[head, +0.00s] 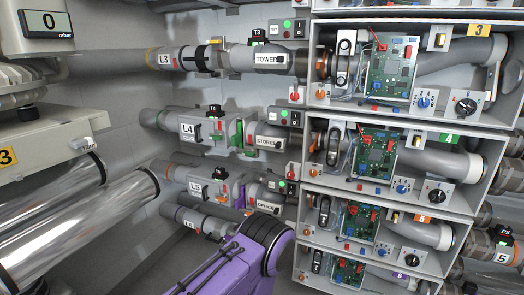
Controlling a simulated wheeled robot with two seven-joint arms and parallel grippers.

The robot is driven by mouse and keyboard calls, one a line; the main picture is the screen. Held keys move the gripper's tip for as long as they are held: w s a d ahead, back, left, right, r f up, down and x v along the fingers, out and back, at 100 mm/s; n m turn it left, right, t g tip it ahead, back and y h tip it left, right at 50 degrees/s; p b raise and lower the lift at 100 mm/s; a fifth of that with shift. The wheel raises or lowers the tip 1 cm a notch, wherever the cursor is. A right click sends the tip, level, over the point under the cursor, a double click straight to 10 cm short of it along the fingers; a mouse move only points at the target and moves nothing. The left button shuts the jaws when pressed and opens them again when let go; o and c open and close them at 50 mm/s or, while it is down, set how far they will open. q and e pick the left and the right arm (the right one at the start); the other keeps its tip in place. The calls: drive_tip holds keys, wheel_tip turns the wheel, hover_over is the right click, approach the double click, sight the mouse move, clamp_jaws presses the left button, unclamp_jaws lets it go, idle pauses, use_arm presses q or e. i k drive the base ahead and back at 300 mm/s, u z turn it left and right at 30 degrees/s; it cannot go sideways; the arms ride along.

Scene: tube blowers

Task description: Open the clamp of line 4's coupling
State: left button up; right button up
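Line 4's grey pipe, marked L4 (188,128), runs along the back wall in the left middle of the head view. Its coupling (219,130) is a grey section between the L4 label and the STORES label (268,142), with green bands at its right side. A small black T4 tag (213,110) sits above it, and small red and dark parts show on its front. The clamp is too small to tell open from shut. Neither gripper shows in the head view.
A purple and black arm link (240,258) fills the bottom middle, below line 4. Stacked grey bays with green circuit boards (375,153) stand on the right. Line 3's pipe (165,59) runs above, line 5's (196,187) below.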

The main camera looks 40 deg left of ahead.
sight(250, 153)
drive_tip(key=u, duration=0.3)
drive_tip(key=i, duration=0.8)
drive_tip(key=u, duration=0.6)
